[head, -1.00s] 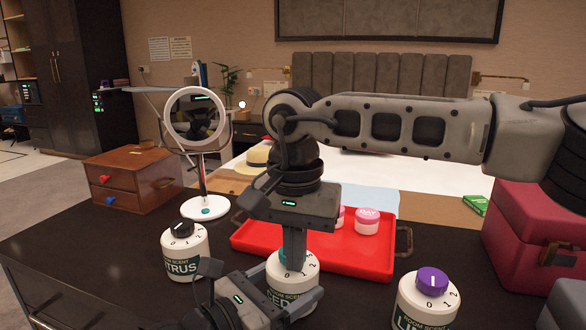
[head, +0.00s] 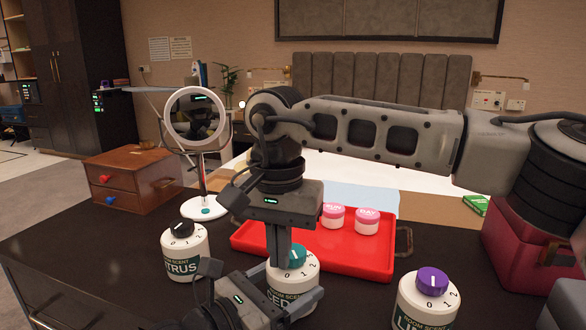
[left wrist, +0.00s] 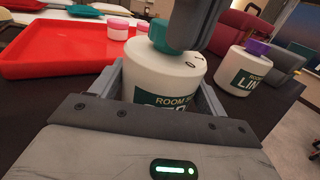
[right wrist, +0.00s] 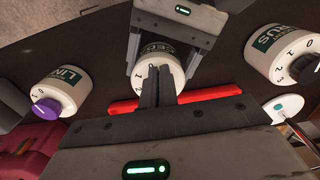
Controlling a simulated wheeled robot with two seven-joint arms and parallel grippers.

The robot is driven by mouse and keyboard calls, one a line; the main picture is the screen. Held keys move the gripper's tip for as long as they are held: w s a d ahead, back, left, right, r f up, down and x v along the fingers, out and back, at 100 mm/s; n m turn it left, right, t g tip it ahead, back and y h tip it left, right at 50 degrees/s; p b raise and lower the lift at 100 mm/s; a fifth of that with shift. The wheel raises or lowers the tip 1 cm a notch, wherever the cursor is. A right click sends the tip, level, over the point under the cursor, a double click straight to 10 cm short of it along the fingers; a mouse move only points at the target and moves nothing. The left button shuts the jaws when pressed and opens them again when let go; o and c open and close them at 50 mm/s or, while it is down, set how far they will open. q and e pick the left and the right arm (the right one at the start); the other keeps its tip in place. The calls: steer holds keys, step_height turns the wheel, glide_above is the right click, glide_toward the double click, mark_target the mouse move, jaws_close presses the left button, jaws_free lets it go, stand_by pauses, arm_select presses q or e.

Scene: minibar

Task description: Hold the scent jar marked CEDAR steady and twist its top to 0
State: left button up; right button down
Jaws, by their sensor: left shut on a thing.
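The CEDAR jar (head: 291,284), white with a dark green label and a teal top (head: 297,257), stands on the dark counter. My left gripper (head: 282,306) is shut around its body from the near side; the jar also shows between its fingers in the left wrist view (left wrist: 165,80). My right gripper (head: 278,262) points down with its fingers together, just left of the teal top in the head view. It seems to hold nothing; I cannot tell if it touches the top. In the right wrist view its fingers (right wrist: 158,85) hide the top. The top's setting is unclear.
The CITRUS jar (head: 185,256) with a black top stands left, the jar with a purple top (head: 427,300) right. Behind is a red tray (head: 345,262) with two pink-lidded jars. A round mirror (head: 205,208), a wooden drawer box (head: 134,180) and a red case (head: 520,245) stand around.

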mark_target(275, 274)
arm_select(q)
steer(key=shift+s+d, duration=0.1)
arm_select(e)
steer(key=shift+w, duration=0.3)
steer(key=shift+s+a, duration=0.35)
step_height(275, 274, up, 6)
stand_by(0.6)
steer(key=shift+s, duration=0.1)
steer(key=shift+s+d+f, duration=0.1)
steer(key=shift+d+f, duration=0.3)
steer(key=shift+f, duration=0.6)
steer(key=shift+s+d+f, duration=0.15)
steer(key=shift+d+f, duration=0.2)
steer(key=shift+f, duration=0.7)
steer(key=shift+s+d+f, duration=0.1)
steer(key=shift+d+f, duration=0.3)
steer(key=shift+f, duration=0.6)
